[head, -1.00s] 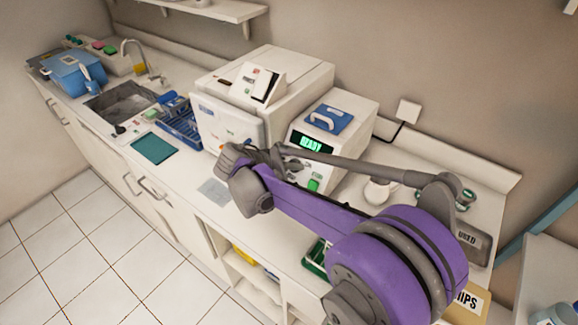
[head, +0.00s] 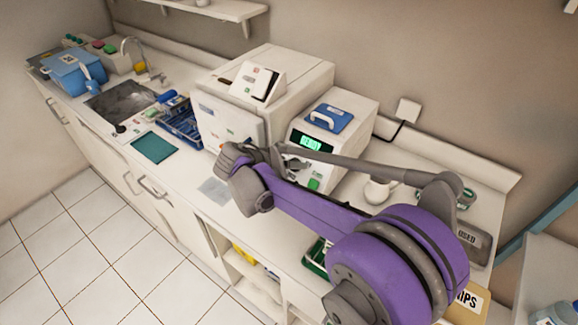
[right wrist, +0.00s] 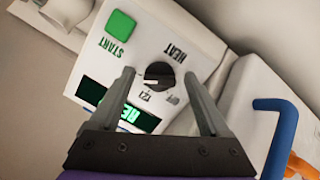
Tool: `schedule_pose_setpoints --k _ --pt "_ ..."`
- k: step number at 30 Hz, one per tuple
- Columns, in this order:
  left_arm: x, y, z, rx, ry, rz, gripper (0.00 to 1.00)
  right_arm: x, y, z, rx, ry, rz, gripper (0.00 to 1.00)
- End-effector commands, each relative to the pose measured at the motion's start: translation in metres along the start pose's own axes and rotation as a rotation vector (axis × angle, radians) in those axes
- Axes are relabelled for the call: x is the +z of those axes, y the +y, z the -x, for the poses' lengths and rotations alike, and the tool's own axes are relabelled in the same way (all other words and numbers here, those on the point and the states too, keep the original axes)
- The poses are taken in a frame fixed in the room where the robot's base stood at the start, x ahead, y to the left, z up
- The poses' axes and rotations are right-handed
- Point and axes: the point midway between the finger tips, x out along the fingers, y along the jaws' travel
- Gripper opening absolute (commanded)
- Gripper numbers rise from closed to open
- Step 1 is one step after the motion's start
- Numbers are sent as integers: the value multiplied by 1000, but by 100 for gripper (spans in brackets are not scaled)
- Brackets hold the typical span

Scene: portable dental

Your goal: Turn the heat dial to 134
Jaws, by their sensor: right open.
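The heat dial (right wrist: 159,75) is a round black knob on the white unit's front panel (right wrist: 180,35), upside down in the right wrist view. The word HEAT stands at one side of it and 121 at the other. My left gripper is out of view.
The green START button (right wrist: 121,25) and green-lit display (right wrist: 125,113) are close to the dial. A larger white machine (head: 290,85) stands immediately left of the unit. A blue handle (right wrist: 285,130) shows near the gripper's side. A white mug (head: 378,190) stands right of the unit.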

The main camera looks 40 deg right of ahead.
Motion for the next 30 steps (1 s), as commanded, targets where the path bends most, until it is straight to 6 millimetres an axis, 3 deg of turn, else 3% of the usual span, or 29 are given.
schedule_pose_setpoints --k 16,21,30 --pt "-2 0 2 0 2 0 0 0 -1 92 -3 1 2 80" --pt "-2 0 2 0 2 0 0 0 0 105 -1 1 0 80" --pt "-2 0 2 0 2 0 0 0 0 107 -1 0 0 80"
